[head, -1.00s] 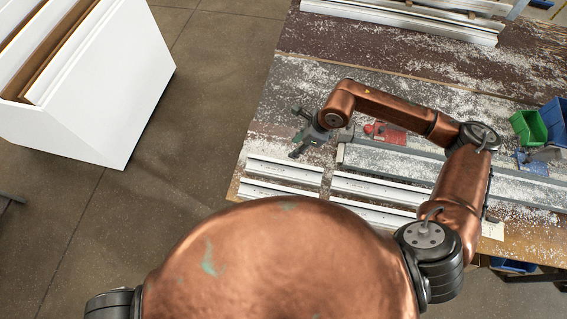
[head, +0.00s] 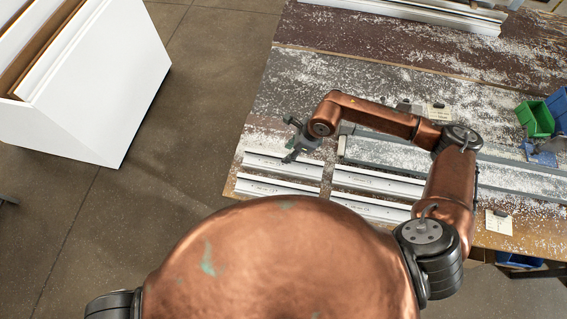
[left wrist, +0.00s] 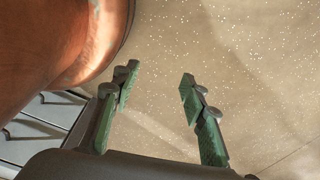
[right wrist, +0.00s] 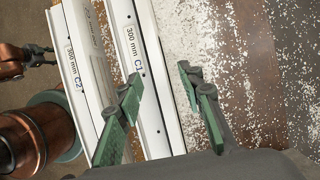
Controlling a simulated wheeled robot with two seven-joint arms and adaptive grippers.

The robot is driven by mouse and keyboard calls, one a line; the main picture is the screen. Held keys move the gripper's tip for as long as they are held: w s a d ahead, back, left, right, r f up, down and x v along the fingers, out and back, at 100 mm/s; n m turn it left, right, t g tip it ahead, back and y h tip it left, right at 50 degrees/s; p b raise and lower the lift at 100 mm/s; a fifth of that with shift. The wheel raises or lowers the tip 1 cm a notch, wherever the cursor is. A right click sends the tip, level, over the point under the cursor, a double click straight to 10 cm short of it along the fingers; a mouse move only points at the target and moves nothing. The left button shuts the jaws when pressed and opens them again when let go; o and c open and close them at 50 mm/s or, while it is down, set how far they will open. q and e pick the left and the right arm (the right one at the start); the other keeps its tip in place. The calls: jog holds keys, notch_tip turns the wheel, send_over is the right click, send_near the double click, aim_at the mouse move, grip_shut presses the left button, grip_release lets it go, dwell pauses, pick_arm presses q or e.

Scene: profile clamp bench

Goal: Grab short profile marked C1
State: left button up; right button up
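The short profile marked C1 (right wrist: 128,45) is a white bar labelled "300 mm C1" in the right wrist view. In the head view it appears to be the upper left bar (head: 265,161). Beside it lies a parallel bar marked C2 (right wrist: 76,75). My right gripper (right wrist: 160,88) is open and empty above C1; one finger overlaps C1 in the picture, the other is over the bench. In the head view the right gripper (head: 293,140) is just above the upper left bar. My left gripper (left wrist: 157,92) is open and empty over the floor.
Two longer white bars (head: 378,181) lie right of the short ones. A grey rail (head: 385,153) runs behind them. Green (head: 536,119) and blue bins stand at right. A white cabinet (head: 110,85) stands left across open floor. White shavings cover the bench (head: 300,85).

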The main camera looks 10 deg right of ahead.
jog(key=shift+x, duration=1.35)
jog(key=shift+c, duration=0.5)
grip_shut()
jog(key=shift+w+r, duration=0.1)
jog(key=shift+r, duration=0.05)
